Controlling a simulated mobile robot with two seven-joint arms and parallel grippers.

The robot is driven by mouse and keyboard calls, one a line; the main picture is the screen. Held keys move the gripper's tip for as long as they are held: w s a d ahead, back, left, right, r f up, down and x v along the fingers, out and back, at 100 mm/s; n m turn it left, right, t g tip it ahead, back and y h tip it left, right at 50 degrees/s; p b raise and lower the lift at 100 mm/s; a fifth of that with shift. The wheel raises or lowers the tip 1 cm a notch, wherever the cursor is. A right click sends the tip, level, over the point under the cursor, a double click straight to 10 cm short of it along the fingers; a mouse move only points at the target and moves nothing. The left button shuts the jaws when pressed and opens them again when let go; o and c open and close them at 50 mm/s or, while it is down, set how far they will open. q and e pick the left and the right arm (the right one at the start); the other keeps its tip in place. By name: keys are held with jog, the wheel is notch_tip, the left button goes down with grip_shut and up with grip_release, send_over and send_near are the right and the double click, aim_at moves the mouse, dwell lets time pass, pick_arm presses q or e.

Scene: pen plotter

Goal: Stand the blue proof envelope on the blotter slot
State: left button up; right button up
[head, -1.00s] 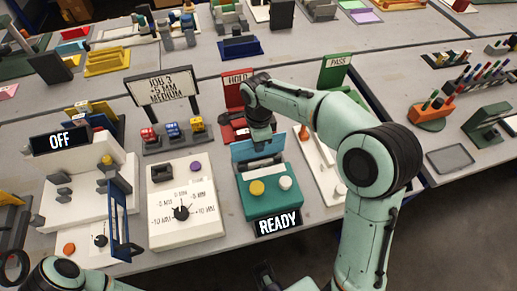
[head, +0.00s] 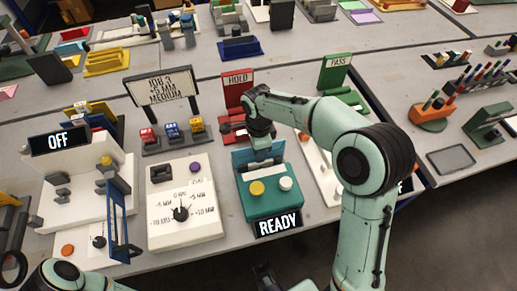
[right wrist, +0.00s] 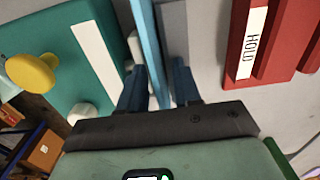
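A light blue flat panel (head: 241,157) stands at the back of the teal machine (head: 252,208), whose display reads READY. I cannot tell whether it is the proof envelope or a lid. In the right wrist view the thin light blue edge (right wrist: 146,35) runs down between the two dark fingers of my right gripper (right wrist: 160,88). The fingers are apart. The edge lies close to the left finger, with a grey gap beside the right one. In the head view my right gripper (head: 261,152) hides part of the panel. I cannot single out the blotter slot.
A red HOLD stand (head: 238,93) is just behind the machine, and a green PASS stand (head: 336,72) is further right. A white dial box (head: 182,215) is left of the machine. A blue-framed upright panel (head: 118,212) stands further left.

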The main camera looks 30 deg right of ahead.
notch_tip(320, 180, up, 12)
jog(key=shift+r+p, duration=0.2)
jog(key=shift+p, duration=0.9)
